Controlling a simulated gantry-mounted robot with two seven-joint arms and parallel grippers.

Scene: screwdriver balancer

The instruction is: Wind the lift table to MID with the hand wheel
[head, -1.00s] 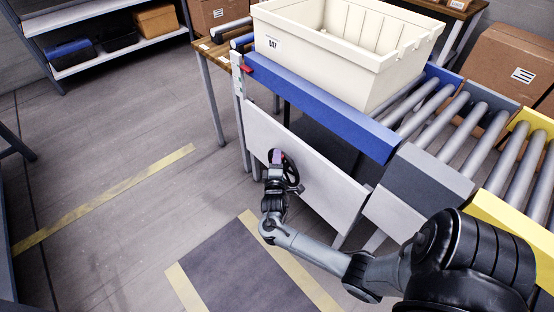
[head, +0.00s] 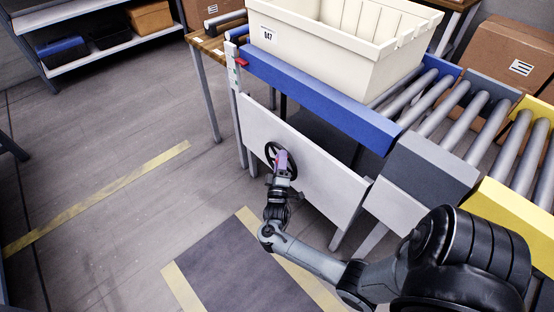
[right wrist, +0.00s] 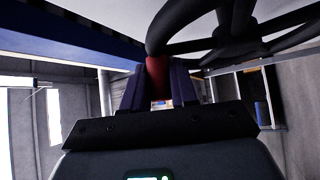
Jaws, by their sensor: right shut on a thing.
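The black hand wheel (head: 270,150) is on the white side panel (head: 310,165) of the lift table. My right gripper (head: 281,164) is at the wheel's right side as the head view shows it. In the right wrist view its fingers (right wrist: 157,88) are shut on the wheel's red handle (right wrist: 158,75), and the dark rim and spokes (right wrist: 240,35) pass above. My left gripper is not in view.
A roller conveyor with a yellow rail (head: 510,212) stands to the right. A wooden table (head: 204,43) is behind the lift table. A shelf (head: 105,50) with bins is at the back left. The floor to the left is clear.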

